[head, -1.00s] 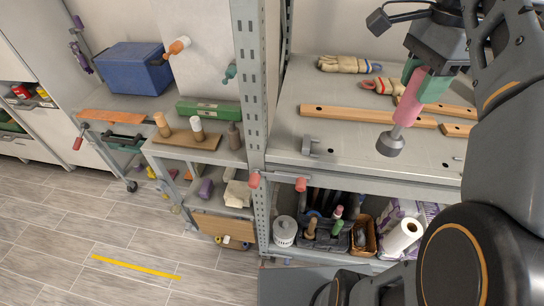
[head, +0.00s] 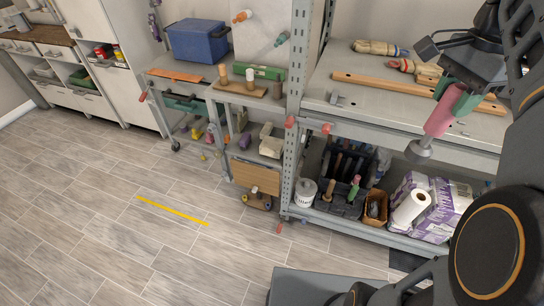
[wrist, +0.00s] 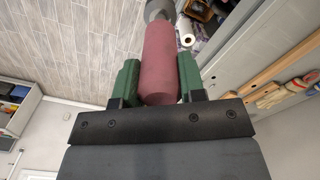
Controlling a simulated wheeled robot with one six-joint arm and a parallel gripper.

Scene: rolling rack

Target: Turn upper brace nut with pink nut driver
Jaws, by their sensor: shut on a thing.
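My gripper (head: 456,100) is at the upper right of the head view, in front of the rack's right bay. Its green fingers are shut on the pink nut driver (head: 438,119). The driver tilts down and to the left, with its grey socket end (head: 419,151) free in the air. In the wrist view the pink handle (wrist: 160,62) sits between both green fingers, and the grey end points away at the top. The metal rack post (head: 302,70) stands to the left of the driver, apart from it. I cannot make out the upper brace nut for certain.
Two small red-ended parts (head: 326,129) are near the post at the work-shelf edge. Wooden bars (head: 385,84) and gloves (head: 378,47) lie on that shelf. Below are a paper roll (head: 411,208) and a white tub (head: 328,194).

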